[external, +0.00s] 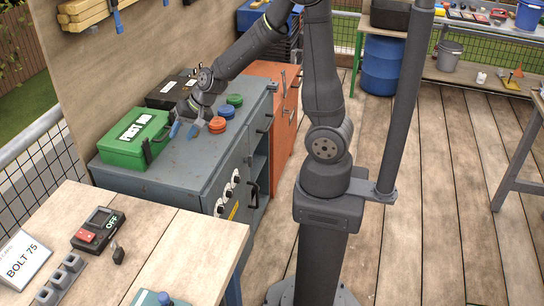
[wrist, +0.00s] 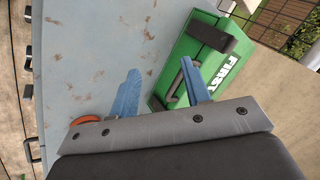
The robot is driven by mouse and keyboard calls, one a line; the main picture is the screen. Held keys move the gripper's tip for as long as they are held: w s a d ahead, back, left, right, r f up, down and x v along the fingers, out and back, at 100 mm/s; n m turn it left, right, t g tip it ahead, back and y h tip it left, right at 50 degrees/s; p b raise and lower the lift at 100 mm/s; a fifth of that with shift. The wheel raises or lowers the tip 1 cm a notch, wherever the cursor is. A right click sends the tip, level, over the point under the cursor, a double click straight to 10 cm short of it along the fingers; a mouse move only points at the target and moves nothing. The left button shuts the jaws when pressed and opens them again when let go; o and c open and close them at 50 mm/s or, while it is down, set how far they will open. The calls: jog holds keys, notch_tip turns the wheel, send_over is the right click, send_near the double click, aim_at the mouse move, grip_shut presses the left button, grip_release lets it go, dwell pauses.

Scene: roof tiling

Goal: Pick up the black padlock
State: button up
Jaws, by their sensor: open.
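A small black object (external: 118,253), which looks like the black padlock, sits on the pale wooden table at the lower left, beside the red-and-black box marked OFF. It is too small to make out in detail and I do not see it in the wrist view. My gripper (external: 184,130) has blue fingers, open and empty. It is over the grey-blue cabinet top, right of the green first aid box, well away from the black object. In the wrist view the open fingers (wrist: 160,70) point toward the cabinet top, with the box by the right finger.
The green first aid box (external: 128,144) with a dark handle stands on the cabinet (external: 187,166). Orange discs (external: 217,125), a green disc (external: 235,100) and a black case (external: 172,90) are near my gripper. The wooden table (external: 175,240) holds a BOLT 75 card (external: 22,262) and grey blocks (external: 62,280).

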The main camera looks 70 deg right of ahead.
jog(key=w+a+r+n+g+y, duration=0.1)
jog(key=w+a+n, duration=0.25)
jog(key=a, duration=0.35)
jog(key=w+a+r+n+g+y, duration=0.1)
jog(key=w+a+n, duration=0.1)
jog(key=a+n, duration=0.35)
jog(key=a+r+n+g+h, duration=0.2)
jog(key=a+r+n+g, duration=0.15)
jog(key=a+n, duration=1.15)
jog(key=n+h, duration=0.2)
jog(key=n, duration=0.2)
send_over(115, 253)
jog(key=shift+g, duration=0.25)
notch_tip(115, 253, down, 10)
jog(key=shift+r, duration=0.1)
jog(key=shift+s+a+f, duration=0.15)
jog(key=shift+f, duration=1.2)
jog(key=shift+s+a+f, duration=0.1)
jog(key=shift+a+f, duration=0.05)
jog(key=shift+f, duration=1.2)
grip_shut()
